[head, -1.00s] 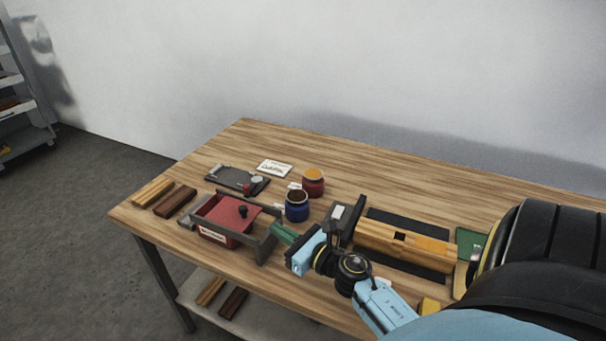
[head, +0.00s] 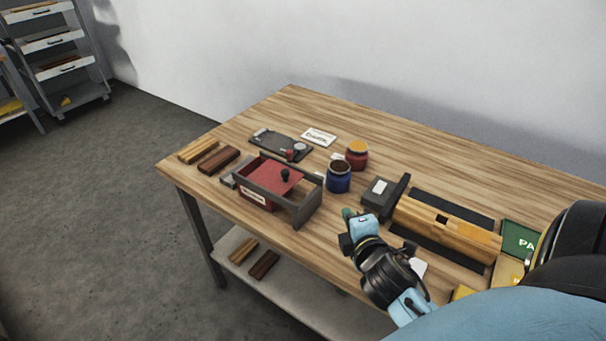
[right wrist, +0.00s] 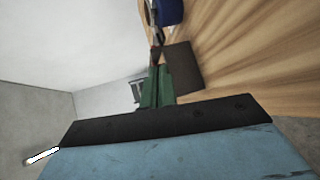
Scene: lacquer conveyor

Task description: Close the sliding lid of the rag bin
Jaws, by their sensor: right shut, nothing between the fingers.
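The rag bin is a red box with a white label (head: 254,195) on its front, at the left of the workbench. A dark grey rail frame (head: 306,207) runs around it and extends right. Its flat red lid (head: 268,174) sits between the rails and carries a black knob (head: 285,175). I cannot tell how much of the opening it covers. My right gripper (head: 347,213) is to the right of the frame, apart from it, with green fingers shut and empty. The fingers also show together in the right wrist view (right wrist: 156,88). My left gripper is out of view.
A blue jar (head: 339,180) and a red jar (head: 356,157) stand behind and right of the bin. A dark tray (head: 280,145) and wood strips (head: 218,160) lie behind and left. A wooden block in a fixture (head: 435,222) is right of my gripper. Bare bench lies in front.

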